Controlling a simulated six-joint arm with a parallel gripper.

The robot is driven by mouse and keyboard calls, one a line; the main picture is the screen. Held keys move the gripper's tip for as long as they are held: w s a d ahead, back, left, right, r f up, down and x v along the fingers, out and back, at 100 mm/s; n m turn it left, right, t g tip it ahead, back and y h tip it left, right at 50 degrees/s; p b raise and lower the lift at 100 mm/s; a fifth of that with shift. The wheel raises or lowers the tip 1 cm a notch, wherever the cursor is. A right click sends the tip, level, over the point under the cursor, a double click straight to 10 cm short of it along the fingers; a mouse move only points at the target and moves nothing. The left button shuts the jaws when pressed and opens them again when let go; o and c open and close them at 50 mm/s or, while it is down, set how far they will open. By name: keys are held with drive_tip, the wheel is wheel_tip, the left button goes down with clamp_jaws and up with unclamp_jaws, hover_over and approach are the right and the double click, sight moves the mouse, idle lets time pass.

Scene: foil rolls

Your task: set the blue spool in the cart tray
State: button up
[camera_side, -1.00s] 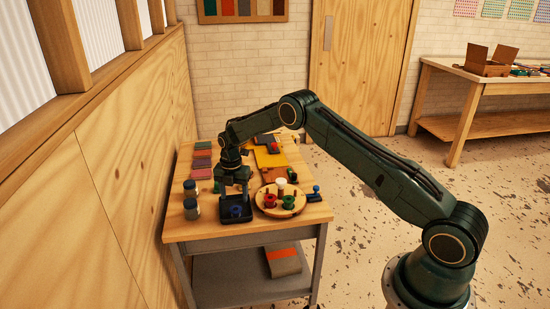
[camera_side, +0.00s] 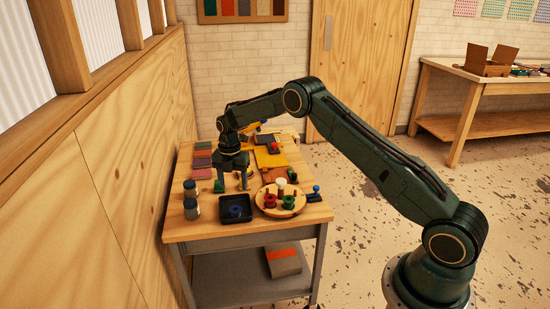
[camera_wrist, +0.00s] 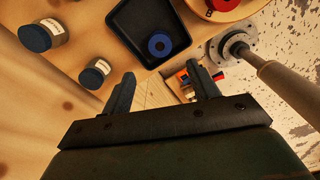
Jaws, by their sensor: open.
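The blue spool (camera_side: 235,211) lies in the black tray (camera_side: 226,220) at the front of the cart top. In the wrist view the blue spool (camera_wrist: 160,45) lies flat near the lower right inside corner of the black tray (camera_wrist: 128,22). My gripper (camera_side: 232,187) is open and empty, above the cart behind the tray and apart from the spool. In the wrist view its two fingers (camera_wrist: 164,82) are spread wide with nothing between them.
A round wooden plate (camera_side: 266,209) with red and green spools and a white-topped piece stands right of the tray. Two blue-lidded jars (camera_side: 191,210) stand left of it. Coloured blocks (camera_side: 202,162) and a yellow sheet (camera_side: 270,157) lie farther back.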

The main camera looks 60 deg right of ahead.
drive_tip(key=s+a+r+m+t, duration=0.1)
drive_tip(key=s+a+r+m, duration=0.25)
drive_tip(key=s+r, duration=0.4)
drive_tip(key=s+a+r+m+t, duration=0.15)
drive_tip(key=s+r+m, duration=0.25)
drive_tip(key=r, duration=0.7)
drive_tip(key=s+a+r+m, duration=0.3)
drive_tip(key=s+r+m, duration=0.15)
drive_tip(key=r, duration=0.45)
drive_tip(key=s+a+m+t, duration=0.1)
drive_tip(key=s+m, duration=0.4)
drive_tip(key=s, duration=0.8)
drive_tip(key=s+a+m+t, duration=0.2)
drive_tip(key=s+m, duration=0.3)
drive_tip(key=s, duration=0.8)
drive_tip(key=shift+s+a+r, duration=0.35)
drive_tip(key=shift+r, duration=0.05)
